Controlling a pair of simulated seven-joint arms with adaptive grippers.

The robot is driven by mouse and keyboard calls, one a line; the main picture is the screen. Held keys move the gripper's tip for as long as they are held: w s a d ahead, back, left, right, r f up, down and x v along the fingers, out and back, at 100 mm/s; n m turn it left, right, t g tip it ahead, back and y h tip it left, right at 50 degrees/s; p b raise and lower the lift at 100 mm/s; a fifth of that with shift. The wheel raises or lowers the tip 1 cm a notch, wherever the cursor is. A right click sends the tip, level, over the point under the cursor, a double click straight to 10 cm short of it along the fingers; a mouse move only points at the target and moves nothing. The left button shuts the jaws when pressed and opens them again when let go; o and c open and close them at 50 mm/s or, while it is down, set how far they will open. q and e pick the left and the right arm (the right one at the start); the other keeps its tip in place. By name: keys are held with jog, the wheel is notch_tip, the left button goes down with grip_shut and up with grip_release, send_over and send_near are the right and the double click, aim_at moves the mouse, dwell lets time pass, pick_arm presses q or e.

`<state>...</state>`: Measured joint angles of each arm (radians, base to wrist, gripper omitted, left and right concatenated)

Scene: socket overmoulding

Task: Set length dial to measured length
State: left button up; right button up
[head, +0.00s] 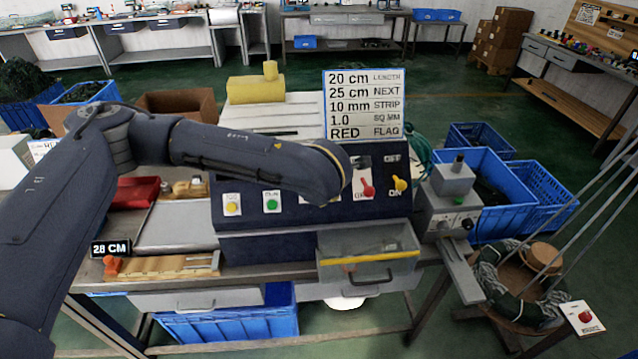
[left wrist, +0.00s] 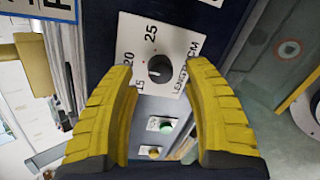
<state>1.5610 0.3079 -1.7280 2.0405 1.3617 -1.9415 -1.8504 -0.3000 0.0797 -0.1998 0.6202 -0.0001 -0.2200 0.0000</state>
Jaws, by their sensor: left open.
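The length dial (left wrist: 160,69) is a black knob on a white plate (left wrist: 178,35) marked 15, 20, 25 and LENGTH CM. Its small pale mark seems to point toward the 15 side, too small to read exactly. My left gripper (left wrist: 166,75) is open, its two yellow fingers on either side of the dial with visible gaps; contact does not show. In the head view my left arm hides the dial and gripper. A black tag reading 28 CM (head: 111,249) stands by the wooden measuring rail (head: 165,266). The sign board (head: 363,104) reads 20 cm LENGTH, 25 cm NEXT. My right gripper is not in view.
The dark panel (head: 290,223) also carries a yellow button (head: 232,207), a green button (head: 272,204), a red lever (head: 367,188) and a yellow lever (head: 399,184). A grey drawer (head: 368,245) sits below. A grey device (head: 447,215) stands right of it.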

pick_arm(q)
jog(key=shift+x, duration=1.05)
grip_shut()
